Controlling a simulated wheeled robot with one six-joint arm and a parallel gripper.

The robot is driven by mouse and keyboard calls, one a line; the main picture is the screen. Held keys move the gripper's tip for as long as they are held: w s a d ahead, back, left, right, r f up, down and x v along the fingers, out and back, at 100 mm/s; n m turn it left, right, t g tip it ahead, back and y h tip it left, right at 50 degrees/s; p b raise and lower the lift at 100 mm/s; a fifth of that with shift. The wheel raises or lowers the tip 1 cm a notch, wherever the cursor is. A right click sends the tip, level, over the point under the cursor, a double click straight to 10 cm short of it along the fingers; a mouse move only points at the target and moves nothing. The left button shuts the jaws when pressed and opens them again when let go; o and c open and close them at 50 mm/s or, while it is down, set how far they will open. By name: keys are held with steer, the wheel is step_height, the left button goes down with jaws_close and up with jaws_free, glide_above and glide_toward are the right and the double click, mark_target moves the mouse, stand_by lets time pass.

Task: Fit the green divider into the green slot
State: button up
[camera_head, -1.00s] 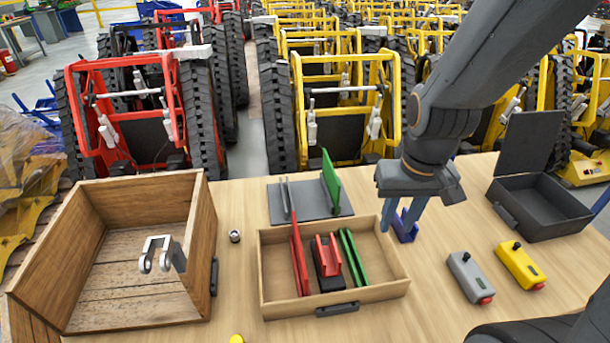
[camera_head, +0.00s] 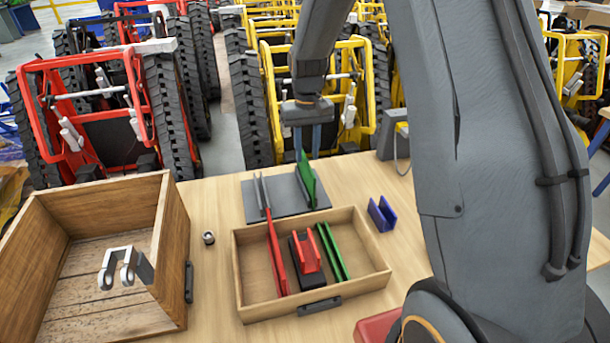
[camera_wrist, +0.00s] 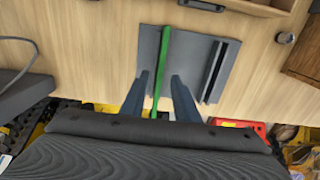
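The green divider (camera_head: 307,186) stands upright on edge in the grey plate (camera_head: 275,208) behind the tray. It also shows as a thin green strip in the wrist view (camera_wrist: 161,70). My gripper (camera_head: 307,140) is above the divider, pointing down. In the wrist view its fingers (camera_wrist: 158,100) are apart, one on each side of the divider with a gap on both sides. The green slot (camera_head: 332,252), a pair of parallel green walls, is in the right part of the wooden tray (camera_head: 376,283).
In the tray are a red upright panel (camera_head: 275,257) and a red bracket (camera_head: 306,256). A blue channel (camera_head: 381,214) lies right of it. A wooden crate (camera_head: 175,235) with a metal fork piece (camera_head: 122,266) stands left. A small metal cylinder (camera_head: 208,238) stands between crate and tray.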

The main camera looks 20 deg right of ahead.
mark_target(306, 170)
steer(key=shift+w+f, duration=0.55)
steer(key=shift+w, duration=0.1)
steer(key=shift+w+f+p, duration=0.15)
steer(key=shift+f+p, duration=0.65)
steer(key=shift+f, duration=1.05)
steer(key=shift+w+f+p, duration=0.1)
steer(key=shift+f+p, duration=0.7)
steer(key=shift+f, duration=1.05)
jaws_close()
